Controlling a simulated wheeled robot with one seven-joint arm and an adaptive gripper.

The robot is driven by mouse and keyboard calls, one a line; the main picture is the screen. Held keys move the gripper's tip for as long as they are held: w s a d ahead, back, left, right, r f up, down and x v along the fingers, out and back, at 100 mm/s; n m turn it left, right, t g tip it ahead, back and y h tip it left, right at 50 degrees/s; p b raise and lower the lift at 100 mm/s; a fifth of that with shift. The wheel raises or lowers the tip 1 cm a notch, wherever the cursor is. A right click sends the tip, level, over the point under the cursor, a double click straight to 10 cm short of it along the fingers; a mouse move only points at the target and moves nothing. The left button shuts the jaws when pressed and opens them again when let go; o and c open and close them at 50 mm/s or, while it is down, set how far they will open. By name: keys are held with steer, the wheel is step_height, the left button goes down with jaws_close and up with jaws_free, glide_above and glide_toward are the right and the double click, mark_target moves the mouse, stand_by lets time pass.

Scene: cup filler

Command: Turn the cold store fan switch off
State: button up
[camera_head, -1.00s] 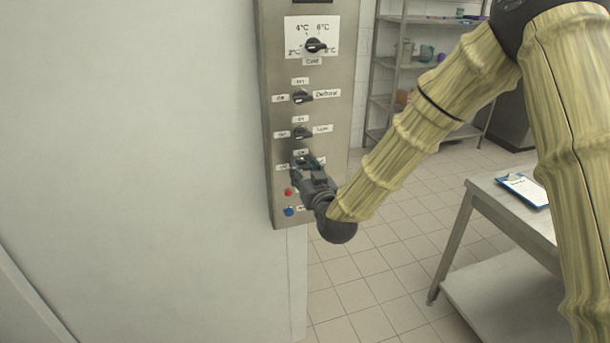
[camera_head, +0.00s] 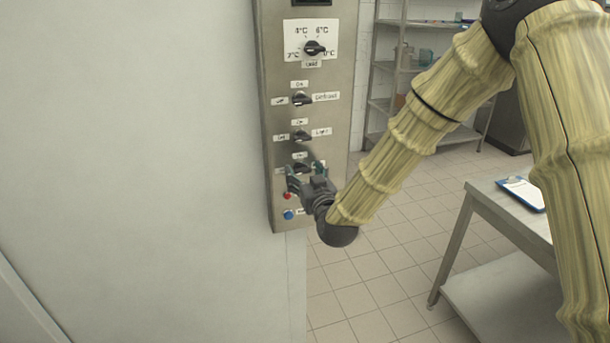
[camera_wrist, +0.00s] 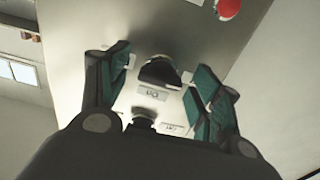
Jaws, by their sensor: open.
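The lowest black rotary switch (camera_head: 301,168) on the steel control panel (camera_head: 340,80) is partly hidden by my gripper (camera_head: 305,174); its side label cannot be read. The wrist view shows this black knob (camera_wrist: 160,72) with an "On" label (camera_wrist: 152,92) beside it. My gripper (camera_wrist: 165,68) is open, its teal-padded fingers on either side of the knob with gaps showing. I cannot tell how far the fingertips are from the panel face.
Above are the Light switch (camera_head: 302,136), the Defrost switch (camera_head: 302,100) and the temperature dial (camera_head: 315,48). A red button (camera_head: 287,196) and a blue button (camera_head: 288,215) sit just below my gripper. A steel table (camera_head: 480,190) stands at right.

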steer(key=v, duration=1.2)
steer(key=shift+r, duration=0.1)
steer(key=s+d+f+m+g+h, duration=0.1)
steer(key=s+d+f+g, duration=0.3)
steer(key=f, duration=0.6)
steer(key=s+d+f+g+h, duration=0.15)
steer(key=s+f, duration=0.35)
steer(key=f, duration=0.5)
steer(key=s+d+f+m+g+h, duration=0.1)
steer(key=s+d+f+g, duration=0.3)
steer(key=f, duration=0.6)
steer(key=s+d+f+g, duration=0.2)
steer(key=s+f, duration=0.3)
steer(key=s, duration=0.4)
steer(key=s+d+f+m+g+h, duration=0.1)
steer(key=s+d+f+g, duration=0.2)
steer(key=s, duration=0.6)
steer(key=s+d+f+m+g+h, duration=0.1)
steer(key=s+d+f+g, duration=0.1)
steer(key=s+d+f, duration=0.2)
steer(key=s+f, duration=0.3)
steer(key=s, duration=0.2)
steer(key=shift+s+d+f+g, duration=0.25)
steer(key=shift+s+f+g, duration=0.1)
